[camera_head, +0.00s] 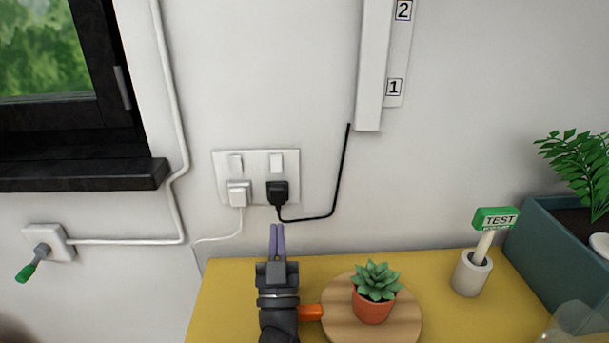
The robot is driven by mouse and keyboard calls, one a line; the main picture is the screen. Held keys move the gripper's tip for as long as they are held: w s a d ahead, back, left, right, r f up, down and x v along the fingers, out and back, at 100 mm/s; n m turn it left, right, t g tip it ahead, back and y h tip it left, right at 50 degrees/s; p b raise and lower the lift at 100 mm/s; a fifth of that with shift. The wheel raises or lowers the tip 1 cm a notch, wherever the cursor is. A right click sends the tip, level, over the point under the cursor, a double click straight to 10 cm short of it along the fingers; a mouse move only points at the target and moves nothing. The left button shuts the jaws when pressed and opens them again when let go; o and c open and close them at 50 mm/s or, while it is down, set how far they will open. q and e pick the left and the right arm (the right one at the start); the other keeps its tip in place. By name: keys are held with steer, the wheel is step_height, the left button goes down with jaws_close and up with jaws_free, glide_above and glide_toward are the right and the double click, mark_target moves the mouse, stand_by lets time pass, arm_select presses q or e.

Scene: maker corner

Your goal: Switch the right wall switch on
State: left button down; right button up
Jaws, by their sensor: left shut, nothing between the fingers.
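A white double socket plate (257,168) is on the wall behind the table. It carries two small rocker switches along its top: the left wall switch (236,164) and the right wall switch (277,163). I cannot tell their on or off position. A black plug (277,192) sits in the socket below the right switch, and a white plug (239,192) sits below the left one. My left gripper (277,228) is shut and empty, its purple fingers pointing up just below the black plug, apart from the switch. My right gripper is not in view.
A black cable (341,175) runs up to a white wall box (373,65).

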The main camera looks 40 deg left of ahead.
arm_select(q)
glide_toward(276, 165)
steer(key=x, duration=0.5)
steer(key=shift+b, duration=0.3)
steer(key=shift+x, duration=0.75)
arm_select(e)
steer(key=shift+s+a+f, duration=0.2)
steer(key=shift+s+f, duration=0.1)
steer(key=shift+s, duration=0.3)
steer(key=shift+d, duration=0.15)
